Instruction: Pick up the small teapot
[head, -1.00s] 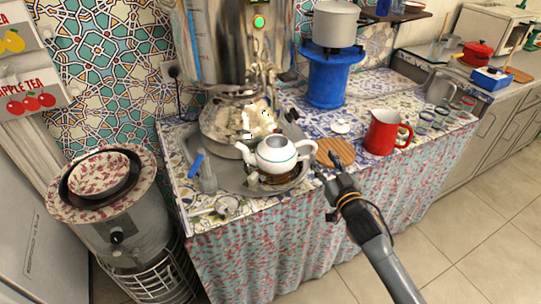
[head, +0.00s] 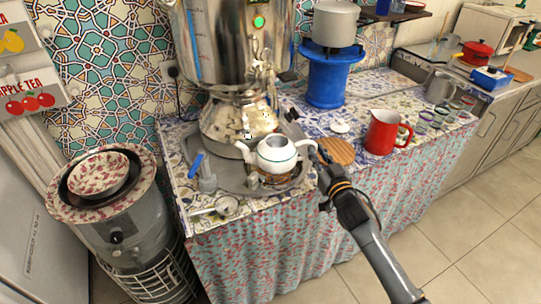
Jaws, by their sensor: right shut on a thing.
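The small white teapot (head: 275,154) sits upright over the round metal tray (head: 232,181) in front of the samovar (head: 237,50). Its spout points left and its handle (head: 309,146) is on the right. My right gripper (head: 318,157) is at the handle and shut on it. The fingers partly hide the outer side of the handle. I cannot tell whether the teapot still touches its support. My left gripper is not in view.
A red pitcher (head: 382,133) stands on the right, next to a round wooden board (head: 337,150). A blue-handled tap (head: 197,163) is left of the teapot. Several glasses stand farther right. A blue stand (head: 329,80) with a pot is behind.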

